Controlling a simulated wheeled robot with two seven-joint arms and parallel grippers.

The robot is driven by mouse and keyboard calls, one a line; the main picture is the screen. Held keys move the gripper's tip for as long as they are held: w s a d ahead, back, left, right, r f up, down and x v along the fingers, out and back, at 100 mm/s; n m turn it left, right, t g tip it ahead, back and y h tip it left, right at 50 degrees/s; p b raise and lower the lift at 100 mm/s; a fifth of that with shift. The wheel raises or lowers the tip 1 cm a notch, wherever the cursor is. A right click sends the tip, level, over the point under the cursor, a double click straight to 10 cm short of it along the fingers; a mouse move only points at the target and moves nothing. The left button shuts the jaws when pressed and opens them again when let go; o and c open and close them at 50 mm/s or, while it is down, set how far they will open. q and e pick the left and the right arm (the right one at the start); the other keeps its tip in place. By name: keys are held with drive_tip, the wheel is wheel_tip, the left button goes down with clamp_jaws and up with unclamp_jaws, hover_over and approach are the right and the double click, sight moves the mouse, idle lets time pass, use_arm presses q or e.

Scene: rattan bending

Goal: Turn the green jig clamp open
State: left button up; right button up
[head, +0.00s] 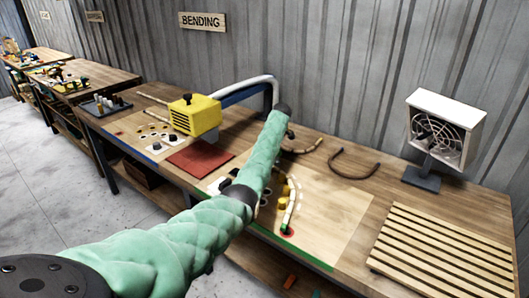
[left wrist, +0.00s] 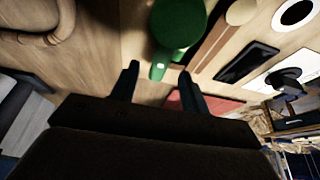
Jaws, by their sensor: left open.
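The green jig clamp (left wrist: 178,24) shows at the top middle of the left wrist view, a round green body with a narrow arm carrying a small pale mark. My left gripper (left wrist: 159,71) is open, with one dark finger on each side of the end of that arm. I cannot tell whether either finger touches it. In the head view my left arm crosses the jig board (head: 335,215), and I cannot make out the clamp there. My right gripper is not in view.
A wooden strip (left wrist: 222,37) lies beside the clamp. A yellow box (head: 194,116) and red mat (head: 200,158) are left of my arm. A curved rattan piece (head: 352,172), a fan (head: 440,135) and a slatted rack (head: 445,245) are on the right.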

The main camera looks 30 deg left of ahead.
use_arm(q)
drive_tip(key=shift+b+v, duration=0.45)
drive_tip(key=shift+v, duration=1.4)
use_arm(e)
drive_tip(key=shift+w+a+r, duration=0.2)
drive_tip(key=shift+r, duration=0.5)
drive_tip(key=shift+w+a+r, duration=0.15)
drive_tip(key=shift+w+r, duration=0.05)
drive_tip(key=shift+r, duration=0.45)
